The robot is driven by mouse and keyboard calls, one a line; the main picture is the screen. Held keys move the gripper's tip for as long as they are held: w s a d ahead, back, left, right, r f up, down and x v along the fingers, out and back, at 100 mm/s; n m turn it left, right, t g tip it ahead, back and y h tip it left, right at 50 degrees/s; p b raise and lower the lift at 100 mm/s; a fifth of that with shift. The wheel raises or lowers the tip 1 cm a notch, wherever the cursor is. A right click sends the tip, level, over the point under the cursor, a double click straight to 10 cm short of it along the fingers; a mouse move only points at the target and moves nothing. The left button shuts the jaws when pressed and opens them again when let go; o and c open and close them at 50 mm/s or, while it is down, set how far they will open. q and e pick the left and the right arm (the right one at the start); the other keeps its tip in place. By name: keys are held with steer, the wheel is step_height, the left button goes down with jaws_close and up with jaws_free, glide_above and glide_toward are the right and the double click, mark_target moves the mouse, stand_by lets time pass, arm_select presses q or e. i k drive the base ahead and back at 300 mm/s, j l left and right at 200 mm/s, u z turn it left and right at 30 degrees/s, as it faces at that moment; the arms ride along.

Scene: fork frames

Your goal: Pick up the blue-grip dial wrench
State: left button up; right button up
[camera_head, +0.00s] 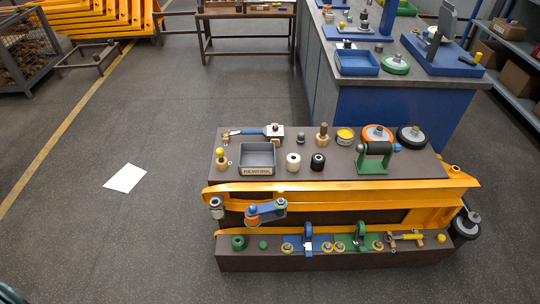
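What looks like the blue-grip dial wrench (251,132) lies near the back left of the brown top of the workbench (420,165). Its blue grip runs left to right, with a thin metal end at the left. A cream block with a dark round part (275,131) is at its right end; I cannot tell whether this is its dial head or a support. Neither gripper shows clearly. Only a dark sliver, perhaps of my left arm, shows in the bottom left corner.
A grey tray (257,171) stands in front of the wrench, with a yellow-topped brass piece (220,157) to its left. Rollers, wheels and a green stand (374,167) fill the right. A lower shelf holds small parts. Open floor lies left, with a white sheet (125,178).

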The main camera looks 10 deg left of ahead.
mark_target(268, 132)
steer(key=j+z, duration=0.2)
steer(key=z, duration=0.25)
steer(key=j+z, duration=0.15)
steer(key=z, duration=0.3)
steer(key=j+z, duration=0.15)
steer(key=j, duration=0.25)
steer(key=k+j+z, duration=0.15)
steer(key=j, duration=0.2)
steer(key=j+z, duration=0.2)
steer(key=j, duration=0.2)
steer(key=k+j+z, duration=0.15)
steer(key=j, duration=0.2)
steer(key=k+j+z, duration=0.15)
steer(key=j, duration=0.15)
steer(key=k+j, duration=0.15)
steer(key=j, duration=0.25)
steer(key=k+j, duration=0.2)
steer(key=j, duration=0.2)
steer(key=k+j, duration=0.15)
steer(key=j, duration=0.2)
steer(key=k+j, duration=0.2)
steer(key=j, duration=0.2)
steer(key=z, duration=0.05)
